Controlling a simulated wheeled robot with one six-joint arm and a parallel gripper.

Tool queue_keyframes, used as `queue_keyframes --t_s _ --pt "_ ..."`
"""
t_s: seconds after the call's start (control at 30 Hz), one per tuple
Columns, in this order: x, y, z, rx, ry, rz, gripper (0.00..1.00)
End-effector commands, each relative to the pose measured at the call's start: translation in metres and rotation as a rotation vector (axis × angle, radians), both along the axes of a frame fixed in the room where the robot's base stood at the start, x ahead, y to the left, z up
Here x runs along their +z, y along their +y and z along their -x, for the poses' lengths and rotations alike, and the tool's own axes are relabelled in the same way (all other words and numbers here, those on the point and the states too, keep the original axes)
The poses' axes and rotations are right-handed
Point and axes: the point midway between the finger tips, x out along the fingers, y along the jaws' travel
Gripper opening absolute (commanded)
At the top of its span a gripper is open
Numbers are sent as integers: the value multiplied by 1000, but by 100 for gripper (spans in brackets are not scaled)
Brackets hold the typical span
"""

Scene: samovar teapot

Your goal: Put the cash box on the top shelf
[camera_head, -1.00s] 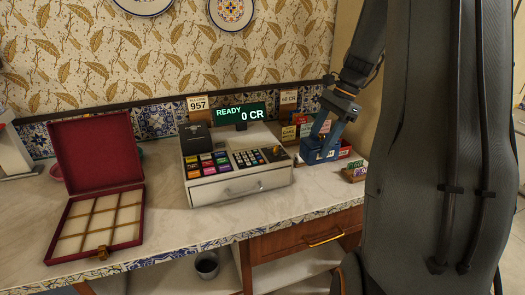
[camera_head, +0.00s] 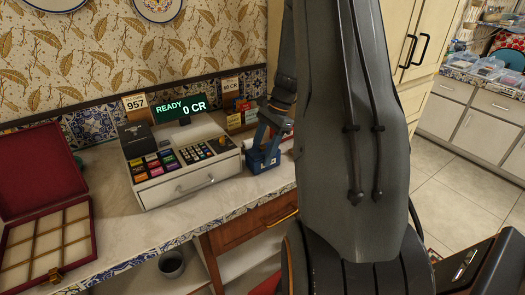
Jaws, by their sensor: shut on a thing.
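A small blue box (camera_head: 263,160), which looks like the cash box, is on or just above the counter, right of the cash register (camera_head: 183,165). My gripper (camera_head: 265,146) reaches down to it from above and is shut on its upper part. My forearm and the gripper hide part of the box. I cannot tell whether its underside touches the counter. No shelf that is clearly the top shelf can be made out; an open space with a pale shelf (camera_head: 238,268) shows below the counter.
An open red compartment box (camera_head: 92,238) lies at the left. Small colourful packets (camera_head: 240,118) stand behind the blue box. A drawer (camera_head: 252,226) is under the counter, with a dark cup (camera_head: 171,264) below. Tall cabinets (camera_head: 418,45) and free tiled floor (camera_head: 455,200) are at right.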

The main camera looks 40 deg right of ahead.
Motion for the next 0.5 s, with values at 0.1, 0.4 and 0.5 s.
queue_keyframes --t_s 0.1,0.4,0.5 --pt "0 0 0 0 0 0 25" --pt "-2 0 0 0 0 0 72" --pt "-2 0 0 0 0 0 72"
